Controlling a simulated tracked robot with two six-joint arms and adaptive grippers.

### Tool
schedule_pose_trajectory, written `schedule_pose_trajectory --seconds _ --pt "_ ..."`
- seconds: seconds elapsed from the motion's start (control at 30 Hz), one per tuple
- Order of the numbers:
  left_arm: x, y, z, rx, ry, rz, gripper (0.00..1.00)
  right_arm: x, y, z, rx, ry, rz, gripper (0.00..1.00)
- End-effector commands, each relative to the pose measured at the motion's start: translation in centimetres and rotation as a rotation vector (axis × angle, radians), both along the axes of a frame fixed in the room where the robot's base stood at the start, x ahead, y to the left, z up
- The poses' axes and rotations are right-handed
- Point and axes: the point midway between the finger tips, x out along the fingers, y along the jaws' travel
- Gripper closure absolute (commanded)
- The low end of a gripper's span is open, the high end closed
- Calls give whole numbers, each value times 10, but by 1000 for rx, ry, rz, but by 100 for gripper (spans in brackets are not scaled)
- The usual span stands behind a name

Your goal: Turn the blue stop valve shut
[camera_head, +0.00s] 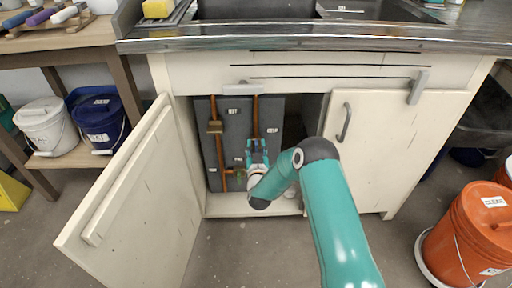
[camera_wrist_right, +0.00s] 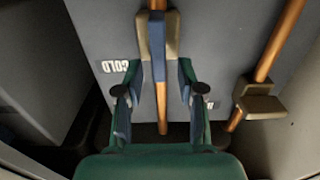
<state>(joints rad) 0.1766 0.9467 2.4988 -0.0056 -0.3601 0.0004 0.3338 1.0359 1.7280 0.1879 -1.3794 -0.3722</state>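The blue stop valve shows in the wrist view as a flat blue handle (camera_wrist_right: 158,62) on a tan body, lying along a copper pipe (camera_wrist_right: 162,108). My right gripper (camera_wrist_right: 159,78) is open, with one finger on each side of the handle. Small gaps seem to remain between the fingers and the handle. In the head view my right gripper (camera_head: 257,150) reaches into the open cabinet in front of the right-hand copper pipe (camera_head: 256,115), and it largely hides the valve. My left gripper is in neither view.
The left cabinet door (camera_head: 130,200) stands open; the right door (camera_head: 390,150) is closed. A second copper pipe (camera_head: 217,150) with a tan fitting runs beside the valve's pipe. A "COLD" label (camera_wrist_right: 115,66) is on the grey panel. An orange bucket (camera_head: 475,235) stands at right.

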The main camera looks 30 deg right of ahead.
Motion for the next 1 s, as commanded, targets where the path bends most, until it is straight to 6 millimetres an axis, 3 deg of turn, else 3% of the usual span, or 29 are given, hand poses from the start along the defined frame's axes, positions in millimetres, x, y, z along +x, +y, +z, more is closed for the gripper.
schedule_pose_trajectory --seconds 0.07,0.3,0.73,1.0 --pt "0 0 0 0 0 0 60 0 0 0 0 0 0 61" --pt "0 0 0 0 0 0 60 -1 0 0 0 0 -1 100" --pt "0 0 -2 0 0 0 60 0 1 -1 -26 16 0 100" --pt "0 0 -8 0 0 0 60 2 4 -2 -137 84 0 100"
